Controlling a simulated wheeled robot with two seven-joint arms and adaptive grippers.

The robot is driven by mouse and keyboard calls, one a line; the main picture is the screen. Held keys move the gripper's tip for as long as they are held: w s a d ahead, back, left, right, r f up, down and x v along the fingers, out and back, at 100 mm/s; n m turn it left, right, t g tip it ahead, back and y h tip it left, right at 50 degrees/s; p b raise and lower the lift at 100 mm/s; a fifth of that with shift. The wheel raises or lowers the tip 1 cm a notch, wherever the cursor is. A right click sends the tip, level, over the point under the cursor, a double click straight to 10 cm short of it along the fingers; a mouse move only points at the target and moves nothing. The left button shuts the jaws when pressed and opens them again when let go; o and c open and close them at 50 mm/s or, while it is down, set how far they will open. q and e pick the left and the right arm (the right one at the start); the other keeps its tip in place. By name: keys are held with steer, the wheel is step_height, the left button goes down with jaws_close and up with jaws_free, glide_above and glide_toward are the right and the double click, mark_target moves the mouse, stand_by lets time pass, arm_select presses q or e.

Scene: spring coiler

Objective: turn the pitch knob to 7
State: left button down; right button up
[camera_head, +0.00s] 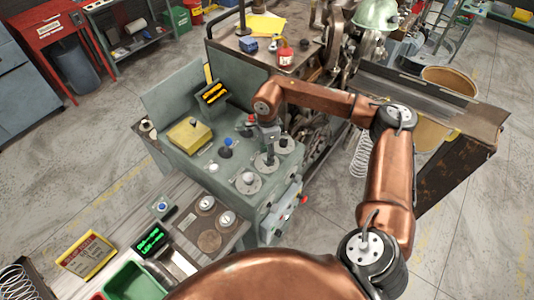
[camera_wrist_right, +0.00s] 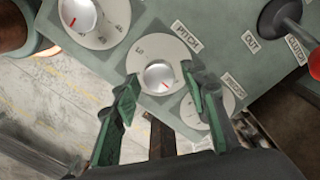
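The pitch knob (camera_wrist_right: 158,77) is a small silver-white knob with a red pointer mark, on a round white dial (camera_wrist_right: 146,53) beside a label reading PITCH (camera_wrist_right: 188,37). In the wrist view its red mark points to the lower right; I cannot read the number there. My right gripper (camera_wrist_right: 160,79) is open, its green-and-black fingers on either side of the knob, with a visible gap. In the head view the right gripper (camera_head: 267,142) is over the middle of the console's dials and partly hides it. My left gripper is not in view.
Another dial knob (camera_wrist_right: 78,14) and a partly hidden dial (camera_wrist_right: 209,112) flank the pitch dial. A red-ended lever (camera_wrist_right: 290,22) stands near the CUT label.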

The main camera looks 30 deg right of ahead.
steer(key=shift+o, duration=0.2)
steer(key=shift+r, duration=0.1)
step_height(320, 180, up, 12)
stand_by(0.5)
stand_by(0.3)
